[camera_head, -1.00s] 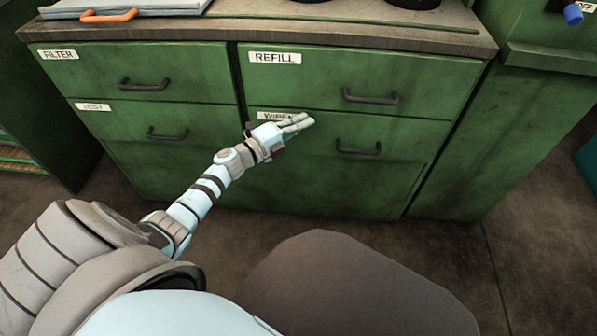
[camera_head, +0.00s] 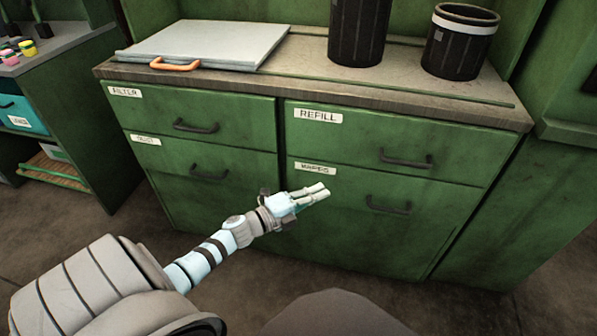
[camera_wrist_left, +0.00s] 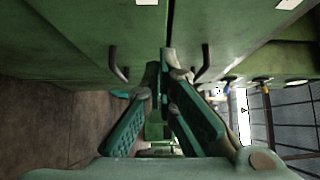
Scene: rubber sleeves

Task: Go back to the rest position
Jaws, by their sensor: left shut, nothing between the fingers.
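My left gripper (camera_head: 315,192) reaches in from the left in the head view, in front of the green cabinet (camera_head: 240,245). It is by the lower right drawer with the "WIPES" label (camera_head: 315,169), left of that drawer's handle (camera_head: 388,204). In the left wrist view the fingers of my left gripper (camera_wrist_left: 163,72) come together with nothing between them. Whether the fingertips touch the drawer front cannot be told. All the drawers look closed. My right gripper is not in view.
On the worktop (camera_head: 300,76) lie a grey board (camera_head: 205,45) with an orange handle (camera_head: 175,64) and two dark bins, one tall (camera_head: 357,30) and one short (camera_head: 459,42). A side shelf (camera_head: 60,120) stands at the left. Bare floor (camera_head: 85,235) shows in front.

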